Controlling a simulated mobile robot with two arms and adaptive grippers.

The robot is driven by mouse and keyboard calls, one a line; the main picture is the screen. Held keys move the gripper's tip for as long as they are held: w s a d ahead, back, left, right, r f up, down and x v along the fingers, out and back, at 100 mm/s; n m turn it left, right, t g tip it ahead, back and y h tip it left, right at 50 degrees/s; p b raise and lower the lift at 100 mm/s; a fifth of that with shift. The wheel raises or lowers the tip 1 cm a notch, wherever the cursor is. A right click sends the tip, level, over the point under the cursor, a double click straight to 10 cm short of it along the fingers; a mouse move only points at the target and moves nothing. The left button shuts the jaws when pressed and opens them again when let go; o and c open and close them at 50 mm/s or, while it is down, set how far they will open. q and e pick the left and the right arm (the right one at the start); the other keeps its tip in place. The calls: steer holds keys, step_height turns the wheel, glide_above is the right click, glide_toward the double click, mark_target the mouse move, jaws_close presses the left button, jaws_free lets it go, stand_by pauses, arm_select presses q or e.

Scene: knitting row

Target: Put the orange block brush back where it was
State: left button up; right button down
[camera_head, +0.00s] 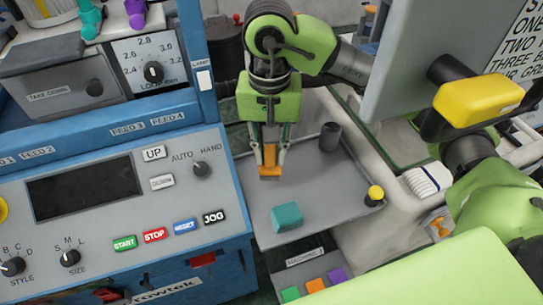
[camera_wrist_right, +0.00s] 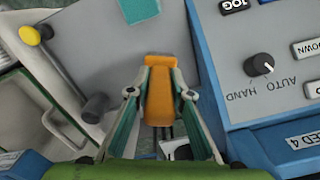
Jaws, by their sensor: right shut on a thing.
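The orange block brush (camera_head: 270,171) is between the fingers of my right gripper (camera_head: 269,153), which is shut on it. It shows upright over the grey tray (camera_head: 300,185); I cannot tell whether its lower end touches the surface. In the right wrist view the orange brush (camera_wrist_right: 159,100) lies lengthwise between the teal-padded fingers of the right gripper (camera_wrist_right: 159,82). My left gripper is not in view.
A teal block (camera_head: 287,216), a dark cylinder (camera_head: 330,136) and a yellow-topped knob (camera_head: 375,193) are on the tray. The blue control panel (camera_head: 110,200) borders it at left. A bin (camera_head: 310,275) with coloured blocks sits below. Bare tray surrounds the brush.

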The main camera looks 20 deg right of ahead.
mark_target(272, 160)
steer(key=shift+w+d+f, duration=0.3)
steer(key=shift+w+f, duration=0.1)
steer(key=shift+f, duration=0.15)
step_height(272, 160, down, 3)
steer(key=shift+w+f+p, duration=0.1)
steer(key=shift+p, duration=0.9)
steer(key=shift+f+b, duration=0.3)
steer(key=shift+b, duration=0.05)
steer(key=c, duration=1.8)
jaws_free()
steer(key=shift+r, duration=0.1)
steer(key=shift+r+p, duration=0.3)
steer(key=shift+p, duration=0.15)
step_height(272, 160, up, 6)
steer(key=shift+w+r+b, duration=0.1)
steer(key=shift+b, duration=0.9)
steer(key=shift+r, duration=0.5)
